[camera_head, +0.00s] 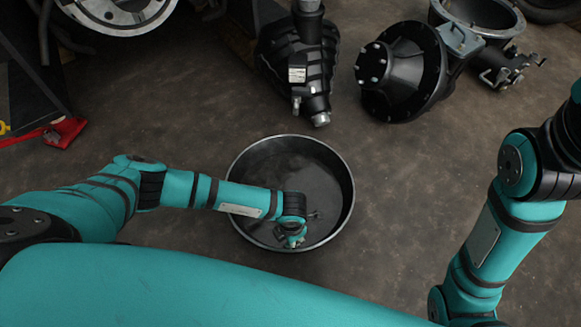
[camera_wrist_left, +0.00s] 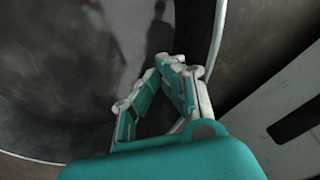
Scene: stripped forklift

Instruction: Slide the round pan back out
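The round pan (camera_head: 335,205) is a wide, shallow black pan with a thin metal rim, flat on the floor at the centre of the head view. Its dark floor and curved wall fill much of the left wrist view (camera_wrist_left: 65,70). My left gripper (camera_head: 291,240) is over the near side of the pan, just inside the rim. In the left wrist view its fingertips (camera_wrist_left: 160,68) come together with nothing seen between them, and the rim passes behind the right-hand finger. Whether the fingers touch the pan cannot be told. My right gripper is out of view.
A ribbed black housing (camera_head: 290,60) stands just beyond the pan. A black bell-shaped part (camera_head: 400,70) lies to its right. A wheel (camera_head: 118,12) is at the top left, with a red object (camera_head: 66,131) below it. Bare floor lies right of the pan.

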